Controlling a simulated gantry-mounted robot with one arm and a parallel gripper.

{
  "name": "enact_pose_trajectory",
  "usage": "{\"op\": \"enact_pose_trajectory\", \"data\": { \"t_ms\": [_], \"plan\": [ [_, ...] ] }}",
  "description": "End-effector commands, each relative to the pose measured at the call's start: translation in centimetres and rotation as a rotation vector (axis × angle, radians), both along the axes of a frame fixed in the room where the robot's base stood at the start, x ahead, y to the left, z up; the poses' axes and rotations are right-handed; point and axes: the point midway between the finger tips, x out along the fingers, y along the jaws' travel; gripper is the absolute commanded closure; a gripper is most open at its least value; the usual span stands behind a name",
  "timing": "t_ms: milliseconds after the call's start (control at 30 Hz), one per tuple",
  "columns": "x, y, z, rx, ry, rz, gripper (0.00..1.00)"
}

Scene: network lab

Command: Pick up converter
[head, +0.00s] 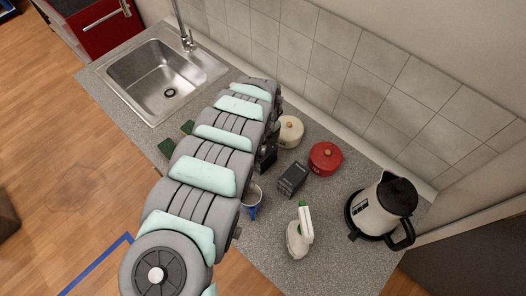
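A small black box (293,180) stands on the grey counter, right of my arm. It may be the converter, but its print is too small to read. My arm crosses the counter from the lower left, and its far end bends down behind the links. Dark parts at the arm's end (267,156) show just left of the black box, with a small gap between them in the picture. My fingertips are mostly hidden there, so I cannot see whether they hold anything.
A cream lidded pot (290,132), a red lidded pot (325,158), a kettle (380,208) and a spray bottle (298,238) stand around the box. A blue-and-white cup (253,203) is beside my arm. The sink (205,68) is at upper left.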

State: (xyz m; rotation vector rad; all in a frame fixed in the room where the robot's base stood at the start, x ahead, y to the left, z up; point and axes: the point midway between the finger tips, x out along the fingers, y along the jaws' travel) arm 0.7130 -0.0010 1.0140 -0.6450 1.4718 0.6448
Motion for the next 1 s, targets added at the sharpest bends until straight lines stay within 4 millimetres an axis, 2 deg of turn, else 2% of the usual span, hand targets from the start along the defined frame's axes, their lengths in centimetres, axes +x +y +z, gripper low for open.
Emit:
{"op": "enact_pose_trajectory", "data": {
  "t_ms": [67, 867, 1000],
  "plan": [
    [-0.01, 0.01, 0.00, 0.000, 0.000, 0.000, 0.06],
    [-0.01, 0.01, 0.01, 0.000, 0.000, 0.001, 0.71],
    [-0.01, 0.01, 0.03, 0.000, 0.000, 0.001, 0.72]
  ]
}}
